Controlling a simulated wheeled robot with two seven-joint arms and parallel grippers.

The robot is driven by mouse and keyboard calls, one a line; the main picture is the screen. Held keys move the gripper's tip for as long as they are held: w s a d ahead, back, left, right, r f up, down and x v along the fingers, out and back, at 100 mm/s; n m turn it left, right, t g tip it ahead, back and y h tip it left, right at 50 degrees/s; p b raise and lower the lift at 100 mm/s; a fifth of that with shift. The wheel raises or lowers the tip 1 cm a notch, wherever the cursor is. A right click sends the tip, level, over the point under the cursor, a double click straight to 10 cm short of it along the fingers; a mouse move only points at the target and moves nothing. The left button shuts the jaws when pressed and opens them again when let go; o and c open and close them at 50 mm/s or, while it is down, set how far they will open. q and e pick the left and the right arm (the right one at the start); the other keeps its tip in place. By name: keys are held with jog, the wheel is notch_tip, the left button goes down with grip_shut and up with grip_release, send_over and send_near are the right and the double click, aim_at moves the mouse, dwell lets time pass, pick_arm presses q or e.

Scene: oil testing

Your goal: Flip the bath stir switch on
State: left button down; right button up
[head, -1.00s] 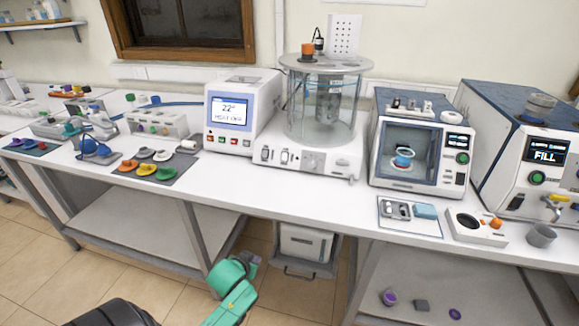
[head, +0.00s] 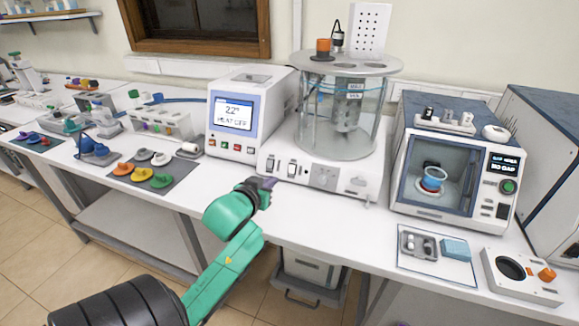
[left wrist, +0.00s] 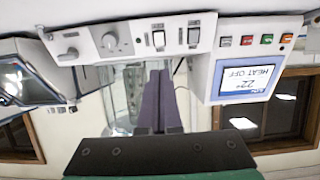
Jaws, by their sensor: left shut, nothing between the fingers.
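The glass bath (head: 345,120) stands on a white base (head: 335,182) whose front carries two rocker switches, a left one (head: 271,164) and a right one (head: 291,168), plus a grey knob (head: 324,177). Their labels are too small to read, so I cannot tell which is the stir switch. In the left wrist view, upside down, the two switches (left wrist: 158,40) (left wrist: 194,36) show beside the knob (left wrist: 110,42). My left gripper (head: 267,184) is shut and empty, in front of and below the switches, apart from them. Its purple fingers (left wrist: 154,98) are together. My right gripper is not in view.
A white control box (head: 240,120) with a screen reading 22 and heat off stands left of the bath. A chamber unit (head: 455,165) stands to the right. A mat with coloured lids (head: 152,172) lies to the left. The bench front below the bath is clear.

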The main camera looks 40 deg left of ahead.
pick_arm(q)
jog(key=w, duration=0.1)
jog(key=p, duration=0.1)
send_near(292, 166)
jog(key=p+x, duration=0.1)
jog(key=x, duration=0.6)
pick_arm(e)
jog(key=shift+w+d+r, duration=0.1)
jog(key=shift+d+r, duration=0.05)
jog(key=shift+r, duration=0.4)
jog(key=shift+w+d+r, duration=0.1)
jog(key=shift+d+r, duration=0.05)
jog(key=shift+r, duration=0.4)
pick_arm(q)
jog(key=shift+s, duration=0.1)
jog(key=shift+r, duration=0.15)
jog(key=shift+w+a+r+p, duration=0.1)
jog(key=shift+w+r+p, duration=0.15)
jog(key=shift+r+p, duration=0.65)
jog(key=shift+f, duration=0.2)
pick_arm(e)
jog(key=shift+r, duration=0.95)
